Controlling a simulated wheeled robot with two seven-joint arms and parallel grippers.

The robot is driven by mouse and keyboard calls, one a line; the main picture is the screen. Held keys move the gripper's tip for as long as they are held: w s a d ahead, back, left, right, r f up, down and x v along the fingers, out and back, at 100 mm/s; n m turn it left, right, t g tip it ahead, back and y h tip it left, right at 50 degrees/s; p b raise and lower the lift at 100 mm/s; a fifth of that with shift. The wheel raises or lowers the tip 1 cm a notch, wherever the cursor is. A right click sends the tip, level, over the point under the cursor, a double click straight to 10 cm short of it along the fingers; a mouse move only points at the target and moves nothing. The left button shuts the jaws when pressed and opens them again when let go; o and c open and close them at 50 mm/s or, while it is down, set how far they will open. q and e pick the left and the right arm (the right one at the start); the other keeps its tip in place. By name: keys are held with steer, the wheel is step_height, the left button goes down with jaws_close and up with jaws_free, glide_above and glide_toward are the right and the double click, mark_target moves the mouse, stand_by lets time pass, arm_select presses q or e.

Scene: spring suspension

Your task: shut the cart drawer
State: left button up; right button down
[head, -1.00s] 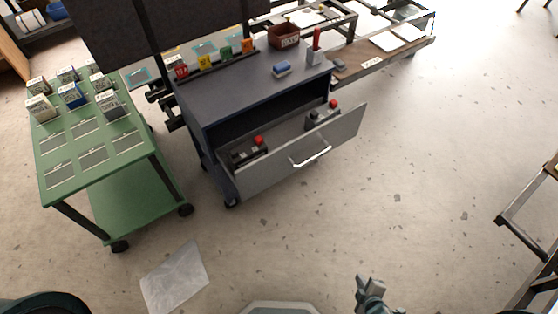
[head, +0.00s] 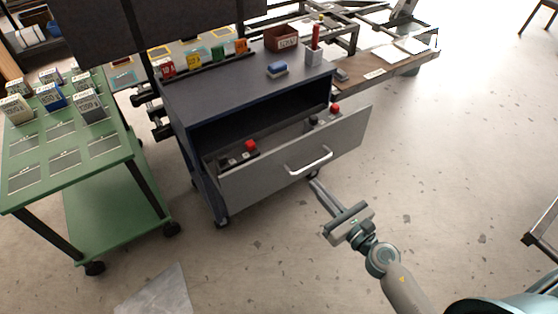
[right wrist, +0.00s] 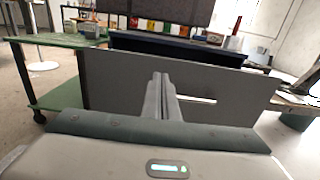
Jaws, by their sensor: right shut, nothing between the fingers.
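The cart (head: 245,82) is dark blue-grey. Its drawer (head: 270,178) has a grey front with a pale bar handle (head: 308,160) and stands pulled out, with red-topped items (head: 250,146) inside. My right gripper (head: 316,184) is shut and empty, its fingertips just in front of and below the handle in the head view; I cannot tell whether they touch the drawer. In the right wrist view the shut fingers (right wrist: 162,80) point at the drawer front (right wrist: 110,85), with the handle (right wrist: 198,100) just to their right. My left gripper is not in view.
A green trolley (head: 125,158) with several small boxes stands left of the cart. A blue block (head: 277,69), a brown bin (head: 281,38) and a holder (head: 313,56) are on the cart top.

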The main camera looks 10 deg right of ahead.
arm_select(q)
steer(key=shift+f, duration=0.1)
arm_select(e)
steer(key=shift+w, duration=0.15)
steer(key=p, duration=0.3)
glide_toward(283, 149)
steer(key=x, duration=0.5)
steer(key=shift+a, duration=0.1)
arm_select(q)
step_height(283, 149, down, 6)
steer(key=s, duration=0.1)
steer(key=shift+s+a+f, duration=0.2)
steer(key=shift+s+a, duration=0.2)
arm_select(e)
steer(key=shift+w+a, duration=0.25)
steer(key=shift+w, duration=0.4)
